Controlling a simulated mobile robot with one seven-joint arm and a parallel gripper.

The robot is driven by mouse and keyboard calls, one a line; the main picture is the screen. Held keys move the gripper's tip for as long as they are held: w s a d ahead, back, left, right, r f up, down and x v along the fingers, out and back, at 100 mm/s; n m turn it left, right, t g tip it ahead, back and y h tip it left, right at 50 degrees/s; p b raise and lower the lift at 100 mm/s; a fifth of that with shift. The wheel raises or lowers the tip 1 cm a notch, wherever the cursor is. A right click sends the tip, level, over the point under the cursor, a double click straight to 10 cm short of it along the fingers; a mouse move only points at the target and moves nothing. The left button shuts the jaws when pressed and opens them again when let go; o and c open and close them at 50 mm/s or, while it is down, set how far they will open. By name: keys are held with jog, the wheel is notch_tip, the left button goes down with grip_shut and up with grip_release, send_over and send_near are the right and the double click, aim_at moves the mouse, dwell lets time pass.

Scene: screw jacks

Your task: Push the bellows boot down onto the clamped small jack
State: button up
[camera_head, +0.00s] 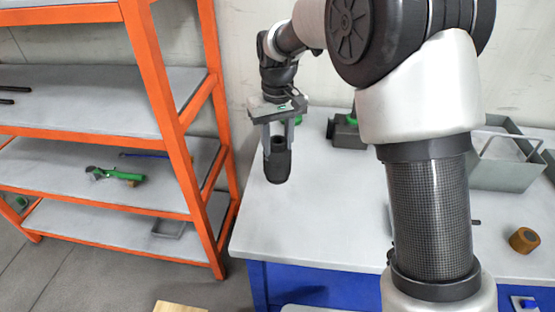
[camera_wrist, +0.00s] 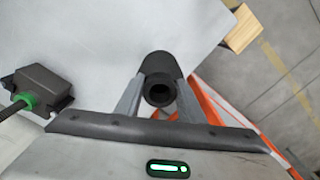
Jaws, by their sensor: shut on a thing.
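My gripper (camera_head: 277,150) is shut on the bellows boot (camera_head: 278,166), a black hollow cylinder, and holds it over the left end of the table. In the wrist view the boot (camera_wrist: 160,89) sits between the two grey fingers, its round opening facing the camera. A dark block with a green part (camera_head: 346,132) stands on the table to the right of my gripper, partly hidden by my arm. In the wrist view a dark flanged box with a green collar and dark rod (camera_wrist: 38,88) is at the left, apart from the boot. I cannot tell whether either is the clamped small jack.
The white table (camera_head: 310,215) is clear at its front left. A grey-green bin (camera_head: 505,175) and a brown cylinder (camera_head: 524,240) are at the right. An orange-framed shelf (camera_head: 165,110) stands left of the table. My arm hides the table's middle.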

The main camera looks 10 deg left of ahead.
jog(key=shift+r, duration=1.3)
jog(key=o, duration=1.2)
notch_tip(320, 180, up, 17)
jog(key=p, duration=0.3)
jog(key=s+d+r+m+t, duration=0.1)
jog(key=s+d+r, duration=0.2)
jog(key=d+r, duration=0.25)
jog(key=s+d+r+m+t+p, duration=0.2)
jog(key=s+d+p, duration=0.1)
jog(key=s+d, duration=0.55)
jog(key=s+d+f+m+t+p, duration=0.1)
jog(key=s+d+f, duration=0.1)
jog(key=s+d, duration=0.2)
jog(key=s+d+f+m+t, duration=0.1)
jog(key=s+d+f+m, duration=0.1)
jog(key=s, duration=0.6)
jog(key=shift+s+d+f+t+p, duration=0.3)
jog(key=shift+d+f+p, duration=0.15)
jog(key=shift+d, duration=0.75)
